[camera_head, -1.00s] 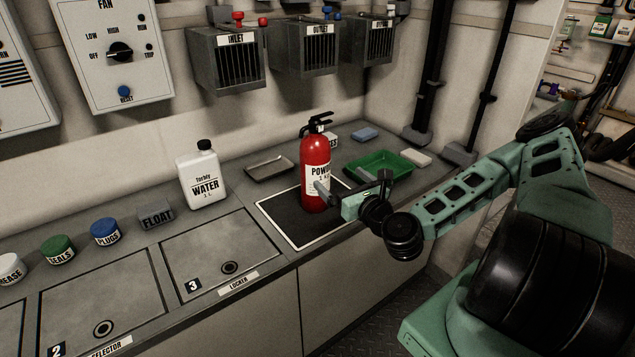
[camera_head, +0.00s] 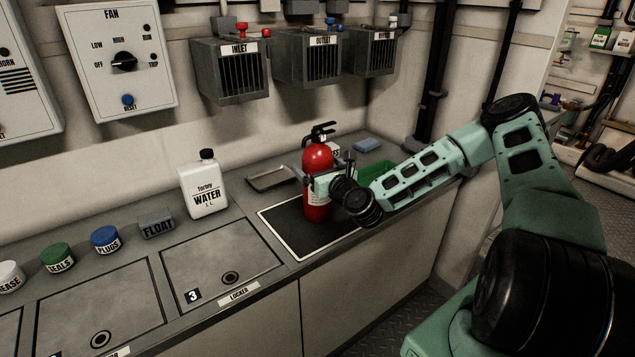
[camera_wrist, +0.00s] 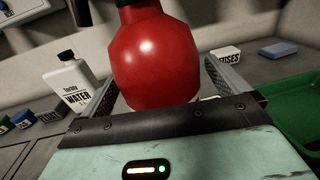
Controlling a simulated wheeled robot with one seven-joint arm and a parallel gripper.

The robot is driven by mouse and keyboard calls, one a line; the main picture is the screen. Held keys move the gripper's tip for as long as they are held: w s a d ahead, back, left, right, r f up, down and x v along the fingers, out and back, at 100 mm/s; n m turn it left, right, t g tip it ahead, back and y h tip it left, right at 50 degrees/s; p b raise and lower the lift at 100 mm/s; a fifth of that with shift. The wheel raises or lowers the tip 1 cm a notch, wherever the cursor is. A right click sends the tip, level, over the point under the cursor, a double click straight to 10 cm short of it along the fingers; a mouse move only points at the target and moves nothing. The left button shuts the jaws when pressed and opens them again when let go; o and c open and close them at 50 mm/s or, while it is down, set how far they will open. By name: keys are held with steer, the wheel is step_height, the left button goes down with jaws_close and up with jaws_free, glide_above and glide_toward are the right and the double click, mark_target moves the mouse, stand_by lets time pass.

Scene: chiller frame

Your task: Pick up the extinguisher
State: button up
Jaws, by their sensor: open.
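The red extinguisher (camera_head: 317,158) stands upright on a black mat with a white border (camera_head: 288,229) on the counter. It has a black handle on top and a white label, partly hidden by my gripper. My gripper (camera_head: 313,180) is at the extinguisher's body, at about mid-height. In the wrist view the red body (camera_wrist: 155,55) fills the middle, between the two grey fingers of my gripper (camera_wrist: 160,75). The fingers are open, one on each side of it. I cannot tell whether either finger touches it.
A white water jug (camera_head: 204,188) and a grey tray (camera_head: 270,178) stand to the left. A green tray (camera_head: 375,172) is partly behind my arm, with a blue block (camera_head: 367,145) behind it. INLET and OUTLET boxes hang on the wall above. Locker lids lie front left.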

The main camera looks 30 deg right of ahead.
steer(key=shift+w, duration=0.45)
steer(key=shift+c, duration=0.3)
steer(key=c, duration=2)
steer(key=shift+r, duration=0.25)
